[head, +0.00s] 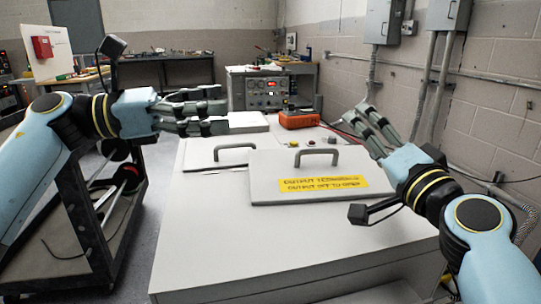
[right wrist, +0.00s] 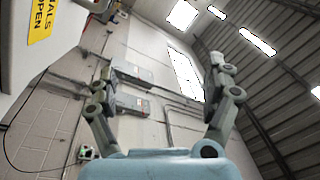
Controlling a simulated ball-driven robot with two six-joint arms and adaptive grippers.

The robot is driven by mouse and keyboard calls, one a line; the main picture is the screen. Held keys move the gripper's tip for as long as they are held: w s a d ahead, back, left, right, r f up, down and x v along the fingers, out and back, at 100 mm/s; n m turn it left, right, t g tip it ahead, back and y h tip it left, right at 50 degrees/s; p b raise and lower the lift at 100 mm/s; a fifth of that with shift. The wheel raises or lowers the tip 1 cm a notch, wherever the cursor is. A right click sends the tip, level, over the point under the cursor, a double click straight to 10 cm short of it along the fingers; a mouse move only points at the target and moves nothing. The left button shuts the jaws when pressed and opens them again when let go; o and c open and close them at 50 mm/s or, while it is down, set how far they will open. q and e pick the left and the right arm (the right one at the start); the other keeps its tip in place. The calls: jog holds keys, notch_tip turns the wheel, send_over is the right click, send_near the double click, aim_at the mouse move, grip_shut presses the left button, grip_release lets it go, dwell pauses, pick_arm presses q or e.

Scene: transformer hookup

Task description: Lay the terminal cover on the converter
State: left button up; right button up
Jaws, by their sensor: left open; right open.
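The terminal cover (head: 262,186) is a pale grey plate with a grey handle (head: 317,155) and a yellow output-terminals label (head: 322,184). It lies on the top of a large pale cabinet (head: 240,237), which I take to be the converter; whether it sits flush I cannot tell. Part of the cover and label also shows at the top left of the right wrist view (right wrist: 42,20). My left gripper (head: 222,109) is open and empty, in the air left of and behind the cover. My right gripper (head: 358,114) is open and empty, beyond the cover's right side.
A second pale plate with a handle (head: 234,148) lies behind the cover, at left. An orange device (head: 299,119) and small coloured knobs stand at the back. A dark cart (head: 100,230) stands at left, and a brick wall (head: 495,105) at right. The front cabinet top is clear.

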jog(key=v, duration=1.2)
